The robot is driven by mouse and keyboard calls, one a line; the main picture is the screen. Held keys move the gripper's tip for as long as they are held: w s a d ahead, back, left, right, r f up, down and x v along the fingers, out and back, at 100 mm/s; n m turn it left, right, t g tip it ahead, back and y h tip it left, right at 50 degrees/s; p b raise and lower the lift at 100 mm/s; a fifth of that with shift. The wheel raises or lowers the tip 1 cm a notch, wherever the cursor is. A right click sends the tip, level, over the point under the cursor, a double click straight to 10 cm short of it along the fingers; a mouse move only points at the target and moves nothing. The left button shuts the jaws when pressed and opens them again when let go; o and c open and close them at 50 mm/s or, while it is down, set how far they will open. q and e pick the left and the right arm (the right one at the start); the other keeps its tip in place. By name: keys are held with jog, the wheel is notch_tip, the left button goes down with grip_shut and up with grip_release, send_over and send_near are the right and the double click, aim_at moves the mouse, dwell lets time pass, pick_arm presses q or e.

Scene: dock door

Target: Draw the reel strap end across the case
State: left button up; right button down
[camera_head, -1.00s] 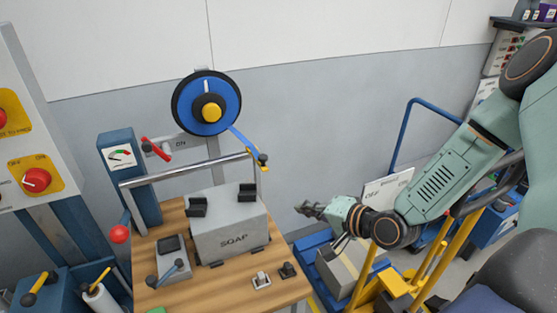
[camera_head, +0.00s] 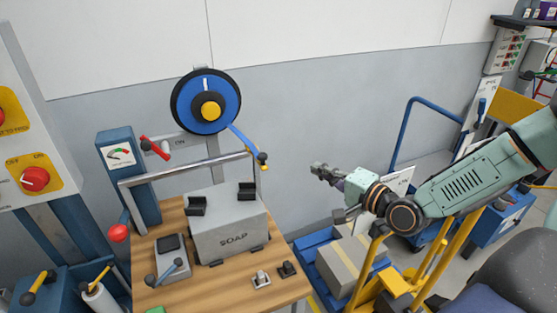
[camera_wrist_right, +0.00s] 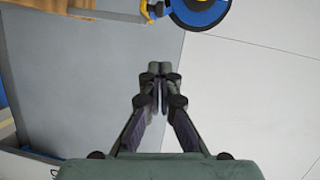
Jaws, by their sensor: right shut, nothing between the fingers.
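The blue reel (camera_head: 206,103) with a yellow hub is mounted on a post behind the workbench. Its blue strap hangs down to the right and ends in a strap end (camera_head: 262,159) with a dark knob and yellow part, beside the metal rail. The grey case (camera_head: 232,235) marked SOAP sits on the wooden bench below the rail. My right gripper (camera_head: 318,170) is to the right of the strap end, apart from it, with its fingers together and empty. In the right wrist view the gripper (camera_wrist_right: 159,72) points toward the reel (camera_wrist_right: 200,10) at the top. My left gripper is not in view.
A metal rail (camera_head: 190,169) spans above the case. A blue cart with a carton (camera_head: 345,266) and yellow posts stand below my right arm. A gauge box (camera_head: 120,155) stands left.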

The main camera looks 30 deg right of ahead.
jog(key=w+a+f+b, duration=0.1)
jog(key=w+a+b, duration=0.1)
jog(key=w+a, duration=0.4)
jog(key=shift+d+b+x, duration=0.35)
jog(key=shift+d+x, duration=0.25)
jog(key=shift+x, duration=1.85)
jog(key=shift+w+f, duration=0.15)
jog(key=shift+w, duration=0.05)
